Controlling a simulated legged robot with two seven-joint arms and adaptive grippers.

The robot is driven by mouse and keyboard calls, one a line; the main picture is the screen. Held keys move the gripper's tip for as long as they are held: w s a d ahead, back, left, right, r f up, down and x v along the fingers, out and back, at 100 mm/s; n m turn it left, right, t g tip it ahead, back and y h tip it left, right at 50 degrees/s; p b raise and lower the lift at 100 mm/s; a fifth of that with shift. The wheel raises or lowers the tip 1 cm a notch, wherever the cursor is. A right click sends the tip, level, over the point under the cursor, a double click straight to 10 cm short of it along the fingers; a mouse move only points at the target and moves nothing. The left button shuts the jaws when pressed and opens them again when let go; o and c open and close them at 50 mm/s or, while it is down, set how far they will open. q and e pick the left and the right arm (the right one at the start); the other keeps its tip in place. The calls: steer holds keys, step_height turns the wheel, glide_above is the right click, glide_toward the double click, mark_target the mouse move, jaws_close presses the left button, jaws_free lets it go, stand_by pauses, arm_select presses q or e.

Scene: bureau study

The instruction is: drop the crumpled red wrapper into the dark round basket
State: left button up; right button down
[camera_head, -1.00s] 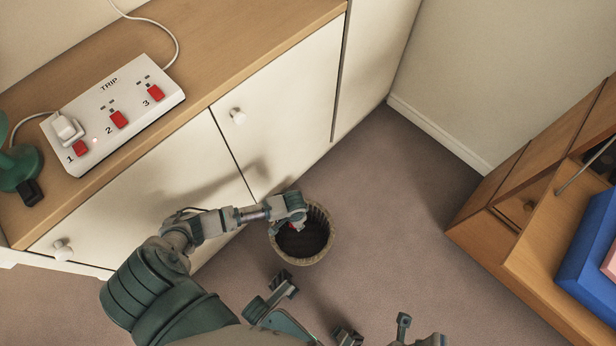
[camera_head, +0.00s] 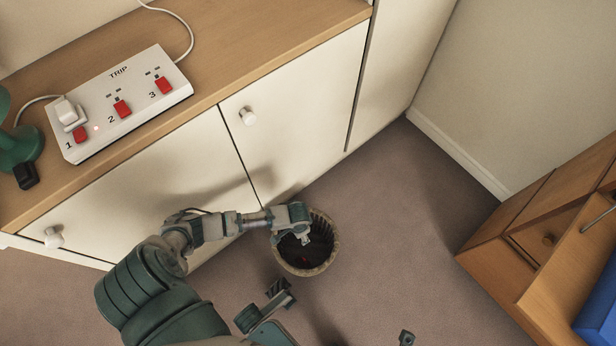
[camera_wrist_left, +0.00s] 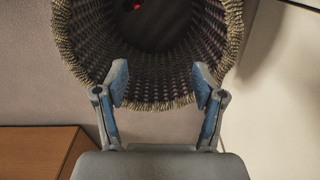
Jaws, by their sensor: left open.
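The dark round basket (camera_head: 331,258) stands on the floor by the cabinet, with a woven, paler rim. It also fills the top of the left wrist view (camera_wrist_left: 80,55). The red wrapper shows as a small red spot inside the basket (camera_head: 305,261), low in its dark interior. It is also a red patch at the top edge of the left wrist view (camera_wrist_left: 137,5). My left gripper (camera_head: 304,239) is over the basket's opening. In the left wrist view its two fingers (camera_wrist_left: 160,84) are apart with nothing between them.
The white cabinet (camera_head: 300,110) stands directly behind the basket. On its wooden top lies a white switch box (camera_head: 120,105) with red switches. A wooden drawer unit (camera_head: 535,235) is at the right. Carpet (camera_head: 400,220) is clear between them.

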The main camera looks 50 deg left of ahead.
arm_select(q)
step_height(320, 180, up, 7)
steer(key=shift+r, duration=0.2)
stand_by(0.6)
